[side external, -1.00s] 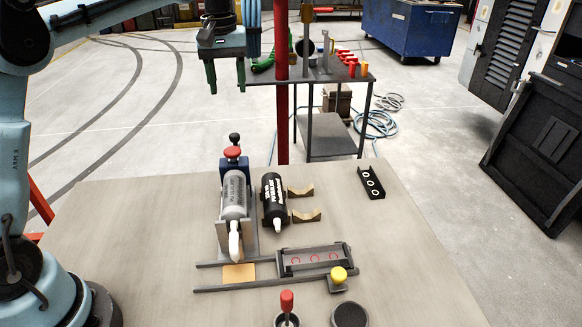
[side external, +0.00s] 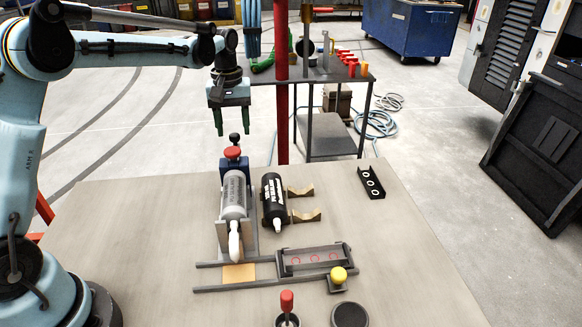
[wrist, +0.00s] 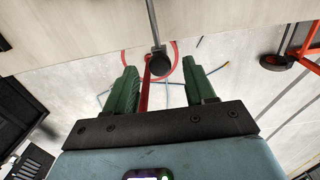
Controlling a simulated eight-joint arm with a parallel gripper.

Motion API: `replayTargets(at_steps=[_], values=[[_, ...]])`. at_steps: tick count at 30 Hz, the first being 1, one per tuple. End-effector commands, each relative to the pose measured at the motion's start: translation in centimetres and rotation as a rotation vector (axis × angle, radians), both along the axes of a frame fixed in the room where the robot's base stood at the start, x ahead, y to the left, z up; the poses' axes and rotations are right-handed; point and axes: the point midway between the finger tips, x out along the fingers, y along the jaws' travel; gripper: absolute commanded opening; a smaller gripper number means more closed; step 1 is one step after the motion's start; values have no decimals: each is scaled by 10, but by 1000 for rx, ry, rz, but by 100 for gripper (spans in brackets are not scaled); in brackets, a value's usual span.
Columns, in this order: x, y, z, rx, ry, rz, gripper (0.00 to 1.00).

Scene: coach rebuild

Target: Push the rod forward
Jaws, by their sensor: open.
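The rod shows in the wrist view as a thin grey rod (wrist: 153,22) ending in a round black knob (wrist: 159,66), just past the table edge. In the side view the black knob (side external: 234,138) stands behind a red knob (side external: 232,152) and a blue block (side external: 235,167), at the back end of a grey cartridge (side external: 234,192) in a cradle. My gripper (side external: 233,133) is open and empty, fingers pointing down. In the wrist view the black knob appears between its green fingers (wrist: 160,82). I cannot tell the depth between them, or whether they touch.
A black cartridge (side external: 273,203) lies to the right beside two tan brackets (side external: 303,203). A framed tray (side external: 314,260) and yellow knob (side external: 338,275) are in front. A red post (side external: 282,90) and metal stand (side external: 330,138) stand behind the table. The table's right side is mostly clear.

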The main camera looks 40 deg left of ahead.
Motion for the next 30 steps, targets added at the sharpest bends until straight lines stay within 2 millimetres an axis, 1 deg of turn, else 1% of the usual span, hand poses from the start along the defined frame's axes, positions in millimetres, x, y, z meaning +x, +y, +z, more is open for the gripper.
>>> replayTargets(at_steps=[3, 6, 14, 24, 25, 30], values=[[0, 0, -9, 0, 0, 0, 55], [0, 0, -13, 0, 0, 0, 55], [0, 0, -13, 0, 0, 0, 55], [0, 0, -13, 0, 0, 0, 3], [0, 0, -13, 0, 0, 0, 0], [0, 0, -13, 0, 0, 0, 0]])
